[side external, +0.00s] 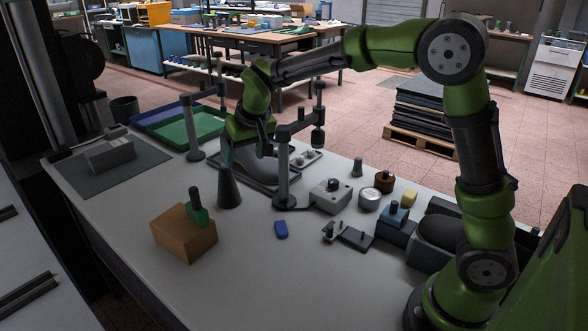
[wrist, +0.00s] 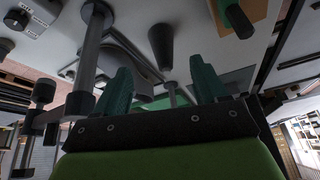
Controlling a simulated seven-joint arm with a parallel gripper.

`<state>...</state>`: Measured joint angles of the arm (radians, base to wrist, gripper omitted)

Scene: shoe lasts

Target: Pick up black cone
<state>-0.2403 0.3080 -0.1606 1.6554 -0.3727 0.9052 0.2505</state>
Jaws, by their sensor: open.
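The black cone (side external: 229,189) stands upright on the white table, wide end down, in the middle left of the side view. In the wrist view the cone (wrist: 161,44) shows beyond the fingertips, lined up with the gap between them. My gripper (side external: 228,153) is at the cone's narrow top in the side view; I cannot tell whether it touches. In the wrist view its two green fingers (wrist: 163,80) are spread apart with nothing held between them.
A dark post stand (side external: 283,178) is close right of the cone, another post (side external: 189,130) behind left. A brown block (side external: 184,235) with a green-and-black tool sits in front. Front table is clear.

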